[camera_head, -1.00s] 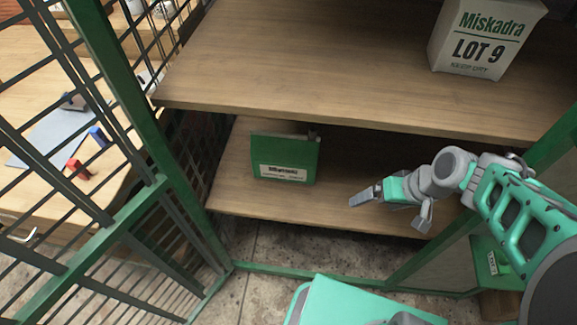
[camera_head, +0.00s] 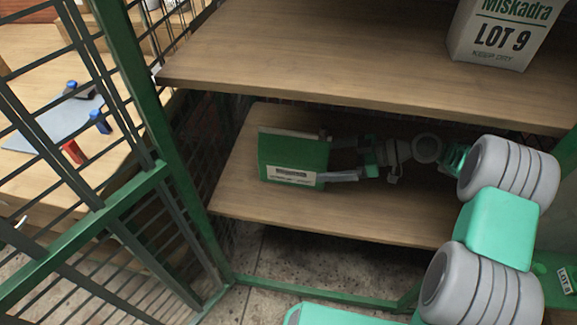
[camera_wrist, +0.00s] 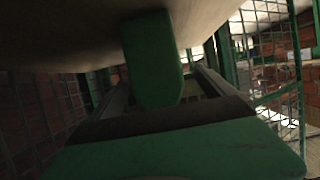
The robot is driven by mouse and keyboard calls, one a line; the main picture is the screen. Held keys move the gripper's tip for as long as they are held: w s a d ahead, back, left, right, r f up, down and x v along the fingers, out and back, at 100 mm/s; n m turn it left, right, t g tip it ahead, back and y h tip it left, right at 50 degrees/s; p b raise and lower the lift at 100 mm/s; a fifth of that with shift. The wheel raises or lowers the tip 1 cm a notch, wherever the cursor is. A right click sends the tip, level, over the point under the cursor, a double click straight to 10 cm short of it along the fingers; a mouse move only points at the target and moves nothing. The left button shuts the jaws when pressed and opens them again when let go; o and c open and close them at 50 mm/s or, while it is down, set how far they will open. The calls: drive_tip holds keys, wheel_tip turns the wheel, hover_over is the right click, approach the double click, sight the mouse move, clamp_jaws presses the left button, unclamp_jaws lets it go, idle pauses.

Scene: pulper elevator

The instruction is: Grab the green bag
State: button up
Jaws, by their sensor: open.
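The green bag (camera_head: 290,158), box-shaped with a white label low on its front, stands upright on the lower wooden shelf (camera_head: 228,192). My gripper (camera_head: 329,160) reaches in from the right under the upper shelf. Its jaws are open, one finger toward the back and one toward the front, at the bag's right edge. In the wrist view the bag's narrow green side (camera_wrist: 152,60) shows between the two fingers. I cannot tell whether either finger touches it.
The upper shelf (camera_head: 330,75) lies close above my arm and holds a white Miskadra LOT 9 bag (camera_head: 500,38). A green-framed mesh panel (camera_head: 165,150) stands on the left. Another green item with a LOT label (camera_head: 565,280) is low at right. The lower shelf's front left is clear.

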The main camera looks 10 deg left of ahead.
sight(309, 163)
drive_tip(key=shift+a+f+b, duration=0.55)
drive_tip(key=shift+a+b, duration=0.05)
drive_tip(key=a+f+b, duration=0.1)
drive_tip(key=b, duration=0.2)
drive_tip(key=a+f+b, duration=0.1)
drive_tip(key=a+b, duration=0.1)
drive_tip(key=b, duration=0.1)
drive_tip(key=shift+w+a+f, duration=0.1)
drive_tip(key=shift+a+f, duration=0.2)
drive_tip(key=shift+a+r+b, duration=0.15)
drive_tip(key=shift+a+b, duration=0.25)
drive_tip(key=shift+b, duration=0.3)
drive_tip(key=shift+r, duration=0.2)
drive_tip(key=c, duration=2)
clamp_jaws()
drive_tip(key=shift+r, duration=0.1)
